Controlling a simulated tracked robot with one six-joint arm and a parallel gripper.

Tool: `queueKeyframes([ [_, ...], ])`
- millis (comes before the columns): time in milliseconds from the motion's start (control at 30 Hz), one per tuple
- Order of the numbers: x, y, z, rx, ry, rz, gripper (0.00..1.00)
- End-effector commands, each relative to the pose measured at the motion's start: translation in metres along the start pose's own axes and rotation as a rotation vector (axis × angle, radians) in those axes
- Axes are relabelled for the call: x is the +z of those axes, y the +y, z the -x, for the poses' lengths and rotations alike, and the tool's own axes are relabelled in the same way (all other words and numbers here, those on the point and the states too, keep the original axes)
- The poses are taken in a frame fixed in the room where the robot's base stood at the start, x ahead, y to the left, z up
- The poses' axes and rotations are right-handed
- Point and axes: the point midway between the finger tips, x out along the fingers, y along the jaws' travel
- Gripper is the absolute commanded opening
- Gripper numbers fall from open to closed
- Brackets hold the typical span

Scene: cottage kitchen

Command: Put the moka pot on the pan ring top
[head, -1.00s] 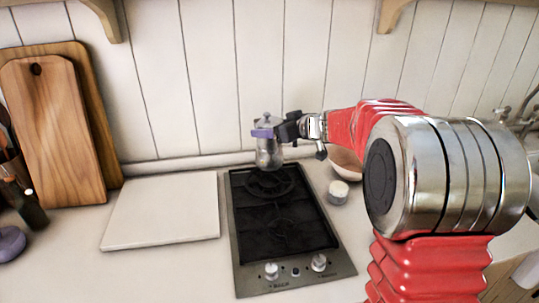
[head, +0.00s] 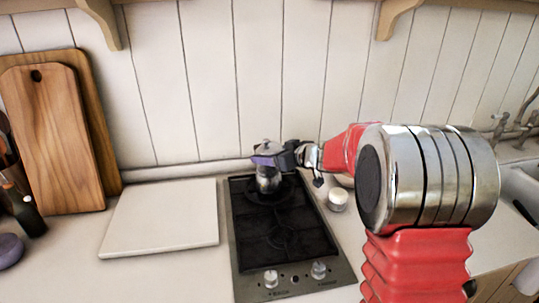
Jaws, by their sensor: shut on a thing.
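The moka pot (head: 268,180) is silver with a purple handle or band and looks upright. It is over the rear pan ring (head: 266,196) of the black two-ring hob (head: 283,249). My gripper (head: 275,157) reaches in from the right and is shut on the moka pot near its purple part. The pot's base overlaps the rear ring in the head view; I cannot tell whether it touches it. The front ring (head: 281,236) is bare.
A pale board (head: 160,220) lies left of the hob. Wooden cutting boards (head: 55,140) lean on the wall at far left, by a dark bottle (head: 28,215). A small white pot (head: 338,199) stands close to the hob's right edge. The panelled wall is just behind.

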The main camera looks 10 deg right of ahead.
Motion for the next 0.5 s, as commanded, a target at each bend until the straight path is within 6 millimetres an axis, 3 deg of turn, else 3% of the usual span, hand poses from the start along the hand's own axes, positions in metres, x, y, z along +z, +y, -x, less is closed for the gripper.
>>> queueKeyframes([
  [333, 0.0002, -0.0002, -0.0007, 0.000, 0.002, 0.002, 0.08],
  [367, 0.0015, -0.0003, -0.0009, -0.001, 0.000, 0.002, 0.68],
  [500, 0.0013, -0.0003, -0.0009, 0.000, 0.000, 0.001, 0.78],
])
